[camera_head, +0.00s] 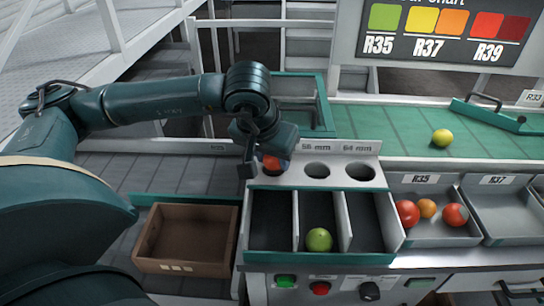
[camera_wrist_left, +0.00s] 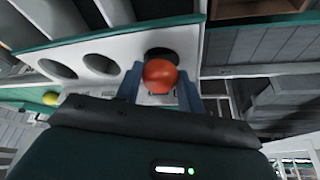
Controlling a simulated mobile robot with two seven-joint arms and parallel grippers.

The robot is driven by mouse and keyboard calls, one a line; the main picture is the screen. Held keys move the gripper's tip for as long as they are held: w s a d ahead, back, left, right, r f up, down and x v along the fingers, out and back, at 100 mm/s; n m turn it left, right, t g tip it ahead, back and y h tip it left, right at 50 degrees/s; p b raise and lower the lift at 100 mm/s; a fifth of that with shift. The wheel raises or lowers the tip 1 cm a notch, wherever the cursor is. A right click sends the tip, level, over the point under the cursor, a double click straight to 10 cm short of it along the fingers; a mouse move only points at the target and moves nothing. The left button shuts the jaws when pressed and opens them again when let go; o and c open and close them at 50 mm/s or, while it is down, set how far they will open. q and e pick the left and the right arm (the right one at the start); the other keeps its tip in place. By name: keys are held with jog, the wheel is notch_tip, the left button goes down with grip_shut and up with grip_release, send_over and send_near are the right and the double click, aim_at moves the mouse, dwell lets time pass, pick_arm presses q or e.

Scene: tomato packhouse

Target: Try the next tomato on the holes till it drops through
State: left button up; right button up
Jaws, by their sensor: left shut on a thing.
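My left gripper (camera_head: 264,166) is shut on a red tomato (camera_head: 273,163) at the left end of the white sizing plate (camera_head: 338,149). In the left wrist view the tomato (camera_wrist_left: 160,76) sits between the two fingers, overlapping the edge of a dark hole (camera_wrist_left: 162,54). I cannot tell whether it touches the plate. The left hole is mostly hidden in the head view. The middle hole (camera_head: 317,170) and the 64 mm hole (camera_head: 360,171) are empty. A green tomato (camera_head: 319,240) lies in the middle compartment of the three-part bin (camera_head: 296,218) below. My right gripper is out of view.
An empty brown crate (camera_head: 186,267) stands left of the bin. The R35 tray (camera_head: 430,236) at right holds red and orange tomatoes; the R37 tray (camera_head: 505,210) looks empty. A yellow-green tomato (camera_head: 442,138) lies on the green belt (camera_head: 383,124) behind.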

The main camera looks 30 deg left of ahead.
pick_arm(q)
jog(key=o, duration=0.8)
dwell(0.5)
jog(key=shift+r, duration=0.15)
dwell(0.7)
jog(key=shift+r+p, duration=0.6)
jog(key=shift+r, duration=0.3)
jog(key=shift+r+p, duration=1.3)
jog(key=shift+r, duration=1.2)
